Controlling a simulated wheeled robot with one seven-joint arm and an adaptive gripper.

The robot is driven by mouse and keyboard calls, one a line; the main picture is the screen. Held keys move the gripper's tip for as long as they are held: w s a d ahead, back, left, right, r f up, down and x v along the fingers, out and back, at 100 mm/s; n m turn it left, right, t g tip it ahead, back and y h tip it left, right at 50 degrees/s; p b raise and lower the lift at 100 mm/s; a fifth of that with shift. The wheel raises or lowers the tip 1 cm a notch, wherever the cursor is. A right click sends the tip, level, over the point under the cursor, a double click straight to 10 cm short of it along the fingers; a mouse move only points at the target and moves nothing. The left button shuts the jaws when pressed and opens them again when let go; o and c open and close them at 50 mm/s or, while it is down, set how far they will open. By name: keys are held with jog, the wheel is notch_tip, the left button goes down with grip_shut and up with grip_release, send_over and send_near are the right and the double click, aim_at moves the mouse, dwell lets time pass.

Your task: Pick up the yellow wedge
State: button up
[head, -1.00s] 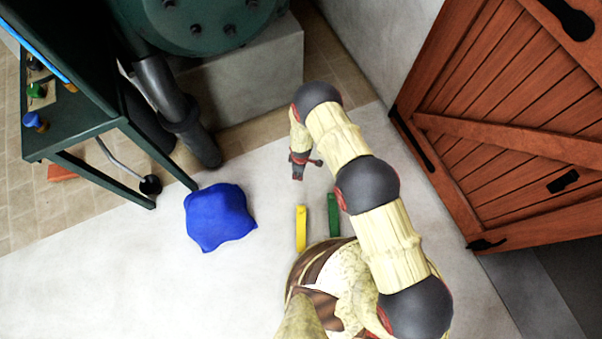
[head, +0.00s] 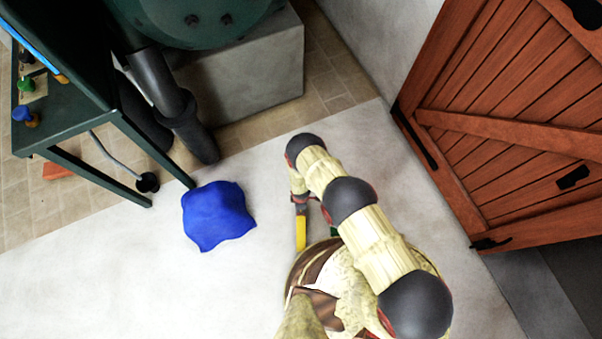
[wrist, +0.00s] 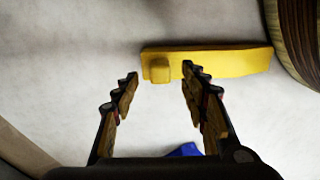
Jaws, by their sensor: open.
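The yellow wedge (head: 301,232) lies on the pale floor just in front of my base, its far end hidden under my gripper (head: 300,206) in the head view. In the wrist view my gripper (wrist: 160,88) is open, with nothing between its fingers. The yellow wedge (wrist: 215,63) lies crosswise beyond the fingertips there, with a raised block near its left end. The right fingertip overlaps the wedge in the picture; I cannot tell if they touch.
A green piece (head: 334,231) lies right of the wedge, mostly hidden by my arm. A blue cloth-like heap (head: 217,216) is on the floor to the left. A dark green table (head: 75,122) stands at upper left, a red wooden door (head: 510,130) at right. Floor between is clear.

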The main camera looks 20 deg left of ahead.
notch_tip(320, 180, down, 4)
jog(key=shift+r+b, duration=0.2)
jog(key=shift+b, duration=0.55)
jog(key=shift+r, duration=0.1)
jog(key=shift+c, duration=1.4)
jog(key=c, duration=0.8)
grip_shut()
